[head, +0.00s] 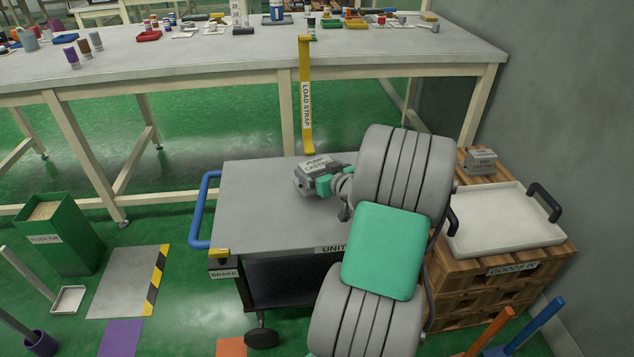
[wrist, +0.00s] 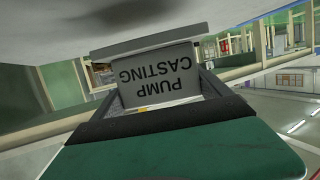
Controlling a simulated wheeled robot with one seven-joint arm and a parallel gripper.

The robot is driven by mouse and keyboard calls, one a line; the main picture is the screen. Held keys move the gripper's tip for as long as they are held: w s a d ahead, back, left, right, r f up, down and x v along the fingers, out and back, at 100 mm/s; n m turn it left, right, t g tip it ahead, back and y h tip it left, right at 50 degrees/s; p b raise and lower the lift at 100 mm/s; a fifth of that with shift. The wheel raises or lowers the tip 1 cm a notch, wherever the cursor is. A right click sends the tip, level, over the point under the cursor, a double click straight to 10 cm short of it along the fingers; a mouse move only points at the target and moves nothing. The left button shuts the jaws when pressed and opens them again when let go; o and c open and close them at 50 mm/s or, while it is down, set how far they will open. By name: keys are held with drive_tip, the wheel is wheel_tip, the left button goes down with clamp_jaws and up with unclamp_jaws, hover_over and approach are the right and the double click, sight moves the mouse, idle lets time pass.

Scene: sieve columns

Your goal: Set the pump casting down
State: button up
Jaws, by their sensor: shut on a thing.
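My arm hides the right part of the trolley.
A yellow load strap (head: 306,100) hangs from the long bench (head: 200,62) just behind the casting. Right of my arm, a wooden goods-in stack (head: 500,290) bears a white tray (head: 505,222) and another grey casting (head: 480,160). The trolley's left and front top is bare.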

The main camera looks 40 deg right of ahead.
drive_tip(key=shift+w+f+b, duration=0.2)
drive_tip(key=shift+f+b, duration=0.9)
drive_tip(key=shift+f, duration=0.8)
drive_tip(key=o, duration=1.9)
drive_tip(key=shift+r, duration=0.1)
